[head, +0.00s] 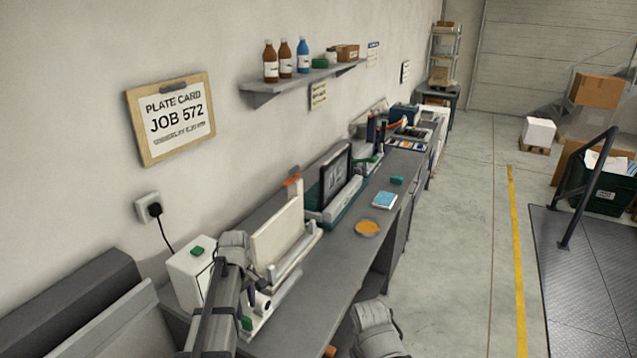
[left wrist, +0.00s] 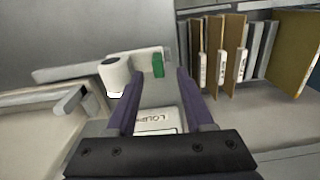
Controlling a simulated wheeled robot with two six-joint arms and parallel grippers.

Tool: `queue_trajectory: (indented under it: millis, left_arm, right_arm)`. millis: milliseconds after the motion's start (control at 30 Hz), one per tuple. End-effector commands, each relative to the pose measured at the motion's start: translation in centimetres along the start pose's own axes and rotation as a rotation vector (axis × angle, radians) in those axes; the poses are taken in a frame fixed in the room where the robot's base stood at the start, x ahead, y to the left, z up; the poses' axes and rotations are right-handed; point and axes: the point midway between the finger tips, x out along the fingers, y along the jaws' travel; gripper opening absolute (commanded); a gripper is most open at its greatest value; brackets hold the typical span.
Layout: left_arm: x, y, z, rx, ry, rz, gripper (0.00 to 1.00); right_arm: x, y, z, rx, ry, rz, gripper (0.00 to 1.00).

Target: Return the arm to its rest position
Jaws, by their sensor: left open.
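My left arm comes up from the bottom of the head view. Its gripper (head: 251,298) is low over the near end of the bench, mostly hidden behind my own wrist. In the left wrist view the two purple fingers (left wrist: 158,98) are apart, with nothing gripped between them. Beyond and between them show a pale surface with a printed label (left wrist: 158,121) and a small green block (left wrist: 158,65). A white roll (left wrist: 115,75) is just left of the fingers. My right gripper does not show.
A shelf (head: 300,80) with bottles is above.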

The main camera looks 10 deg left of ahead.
Motion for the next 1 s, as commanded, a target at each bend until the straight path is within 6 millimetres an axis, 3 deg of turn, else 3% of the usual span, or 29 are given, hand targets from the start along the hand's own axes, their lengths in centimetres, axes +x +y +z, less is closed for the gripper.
queue_trajectory:
  millis: [167,300,400,500,700,1000]
  left_arm:
    - [2.4,-0.9,9.7,0.407,0.011,-0.026,0.53]
    - [4.0,-2.8,17.7,0.820,0.019,-0.057,0.53]
    - [5.0,-4.4,22.0,1.077,0.024,-0.077,0.53]
    - [5.6,-5.9,25.0,1.276,0.026,-0.094,0.53]
    - [6.1,-7.3,27.6,1.478,0.027,-0.114,0.53]
    - [6.0,-7.3,27.8,1.496,0.027,-0.115,0.53]
  right_arm:
    - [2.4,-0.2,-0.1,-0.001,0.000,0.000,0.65]
    - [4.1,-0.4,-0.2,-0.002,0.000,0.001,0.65]
    - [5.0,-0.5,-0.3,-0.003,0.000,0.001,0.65]
    - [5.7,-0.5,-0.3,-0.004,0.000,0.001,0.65]
    - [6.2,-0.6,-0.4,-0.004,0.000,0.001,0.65]
    - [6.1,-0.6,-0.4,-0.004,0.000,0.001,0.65]
